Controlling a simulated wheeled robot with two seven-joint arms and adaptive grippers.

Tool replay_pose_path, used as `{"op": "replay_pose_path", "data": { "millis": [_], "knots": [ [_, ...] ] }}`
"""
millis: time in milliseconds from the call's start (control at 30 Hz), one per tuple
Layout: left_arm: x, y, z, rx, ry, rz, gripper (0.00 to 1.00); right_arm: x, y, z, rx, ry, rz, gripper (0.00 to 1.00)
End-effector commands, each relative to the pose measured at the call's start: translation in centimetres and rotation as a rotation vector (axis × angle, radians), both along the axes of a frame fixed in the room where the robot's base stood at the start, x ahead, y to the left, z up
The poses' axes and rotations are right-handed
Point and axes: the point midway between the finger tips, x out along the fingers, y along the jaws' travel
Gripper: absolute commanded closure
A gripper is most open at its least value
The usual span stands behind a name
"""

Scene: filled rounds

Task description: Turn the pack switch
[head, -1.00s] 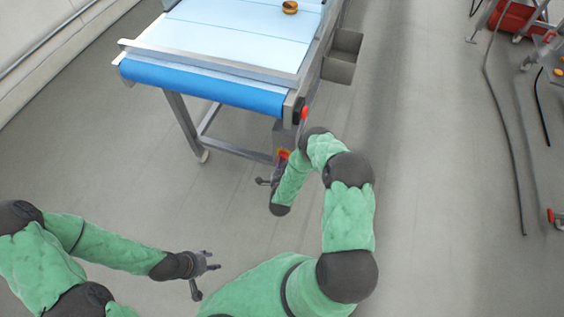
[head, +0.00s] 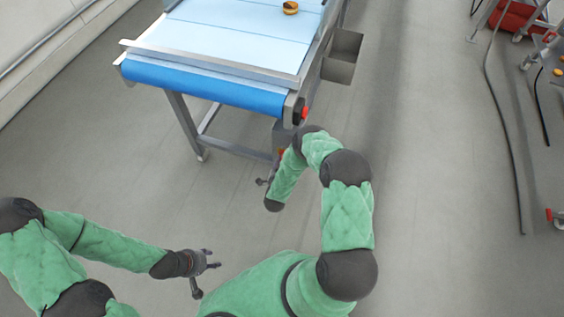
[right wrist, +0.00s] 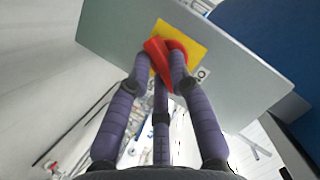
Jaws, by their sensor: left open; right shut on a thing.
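The pack switch (right wrist: 157,58) is a red handle on a yellow plate (right wrist: 186,25), fixed to a grey box (right wrist: 110,28) in the right wrist view. My right gripper (right wrist: 160,72) is shut on the red handle, with its fingers around it. The handle sits tilted in the picture. In the head view my right forearm hides most of the switch, and the grey box (head: 280,132) shows under the conveyor's near right corner. My left gripper (head: 208,262) is open and empty, low over the floor at lower left, well away from the switch.
The conveyor (head: 235,45) has a pale belt, a blue end roller and a round orange-brown item (head: 290,8) on it. A red button (head: 305,113) is at its corner. A grey bin (head: 342,55) hangs on its right side.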

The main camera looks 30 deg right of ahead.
Motion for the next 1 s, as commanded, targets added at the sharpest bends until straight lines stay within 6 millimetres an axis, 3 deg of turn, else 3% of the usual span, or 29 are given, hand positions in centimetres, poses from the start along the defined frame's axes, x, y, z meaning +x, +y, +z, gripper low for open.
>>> {"op": "replay_pose_path", "data": {
  "millis": [33,67,100,133,567,1000],
  "knots": [
    [0.0,0.0,0.0,0.000,0.000,0.000,0.55,-0.1,0.1,-0.1,0.002,0.002,0.001,1.00],
    [0.0,0.0,0.0,0.000,0.000,0.000,0.55,-0.1,0.1,-0.1,0.002,0.002,0.001,0.71],
    [0.0,0.0,0.0,0.000,0.000,0.000,0.55,-0.1,0.1,-0.1,0.002,0.002,0.001,0.59],
    [0.0,0.0,0.0,0.000,0.000,0.000,0.55,-0.1,0.1,-0.1,0.001,0.002,0.000,0.55],
    [0.0,0.0,0.0,0.000,0.000,0.000,0.55,-0.5,0.4,0.2,0.001,0.001,0.001,0.55],
    [0.0,0.0,0.0,0.000,0.000,0.000,0.55,-6.3,5.0,2.7,0.001,0.003,0.003,0.55]
  ]
}}
